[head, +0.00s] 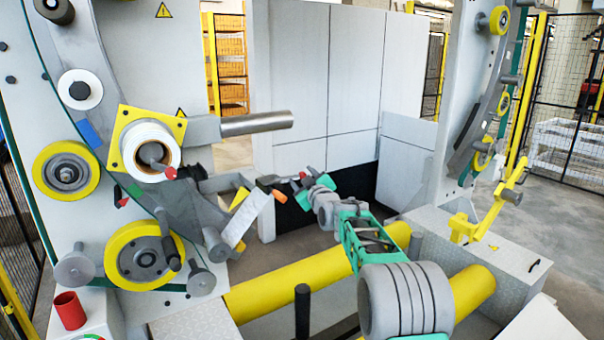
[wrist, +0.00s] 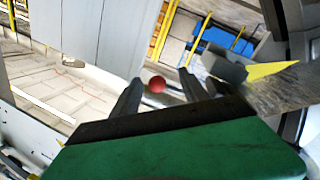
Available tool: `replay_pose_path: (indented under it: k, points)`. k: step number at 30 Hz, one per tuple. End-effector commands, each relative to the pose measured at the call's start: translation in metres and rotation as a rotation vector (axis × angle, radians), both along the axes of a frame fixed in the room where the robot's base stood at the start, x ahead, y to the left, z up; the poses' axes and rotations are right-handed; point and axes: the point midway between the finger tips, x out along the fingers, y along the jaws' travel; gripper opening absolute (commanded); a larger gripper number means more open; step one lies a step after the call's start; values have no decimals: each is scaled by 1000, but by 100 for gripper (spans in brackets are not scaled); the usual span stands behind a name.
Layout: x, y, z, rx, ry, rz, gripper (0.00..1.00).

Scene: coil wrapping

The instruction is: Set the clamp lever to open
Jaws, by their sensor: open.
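A red ball knob (wrist: 157,84), which looks like the end of the clamp lever, shows between the fingertips of my gripper (wrist: 161,77) in the wrist view. The fingers are apart, with gaps on both sides of the knob. In the head view my gripper (head: 302,187) reaches left over the yellow rollers, and a small red knob (head: 303,175) shows right at its fingers. The lever's arm and pivot are mostly hidden by the gripper, so I cannot tell its setting.
A wrapping ring with yellow rollers (head: 66,171) and a white roll (head: 152,150) stands left. A grey bar (head: 256,123) juts out behind my gripper. A white plate (head: 247,216) is close at its left. Thick yellow rollers (head: 280,292) lie below. A red cup (head: 69,310) stands front left.

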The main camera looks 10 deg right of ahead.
Motion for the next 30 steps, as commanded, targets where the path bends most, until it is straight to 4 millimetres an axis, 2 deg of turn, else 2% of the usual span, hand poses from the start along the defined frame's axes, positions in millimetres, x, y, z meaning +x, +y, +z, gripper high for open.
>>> replay_pose_path:
  k: [4,12,30]
  points:
    - [11,2,0,1,1,1,52]
    - [12,2,-1,1,2,0,50]
    - [12,2,1,1,-1,1,1]
